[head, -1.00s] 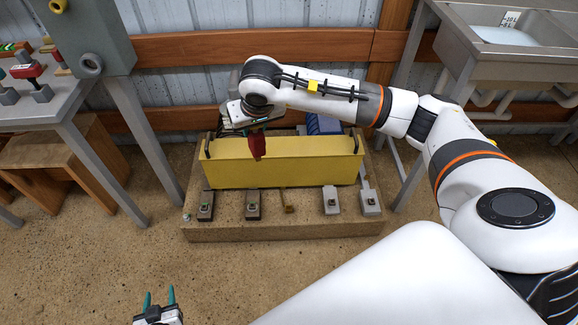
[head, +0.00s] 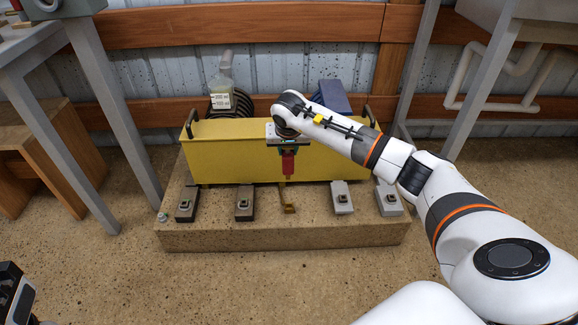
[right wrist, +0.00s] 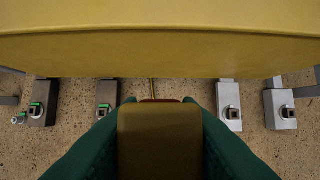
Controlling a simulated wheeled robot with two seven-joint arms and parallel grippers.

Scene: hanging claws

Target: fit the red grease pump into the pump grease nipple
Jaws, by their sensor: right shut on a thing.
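My right gripper (head: 289,152) is shut on the red grease pump (head: 289,165), which hangs upright in front of the yellow housing. In the right wrist view, the green fingers flank a tan block, with a thin red edge (right wrist: 160,101) beyond it. Below the pump in the head view, a small brass-coloured fitting (head: 287,208) stands on the stone plinth; the pump looks a little above it, and contact cannot be told. Which fitting is the pump grease nipple is unclear. Part of my left arm shows at the lower left, its fingers out of view.
The yellow housing (head: 230,155) stands close behind the pump. Dark blocks (head: 244,203) lie to the left and grey blocks (head: 342,197) to the right on the plinth (head: 285,237). A metal table (head: 85,100) is at the left. The floor in front is clear.

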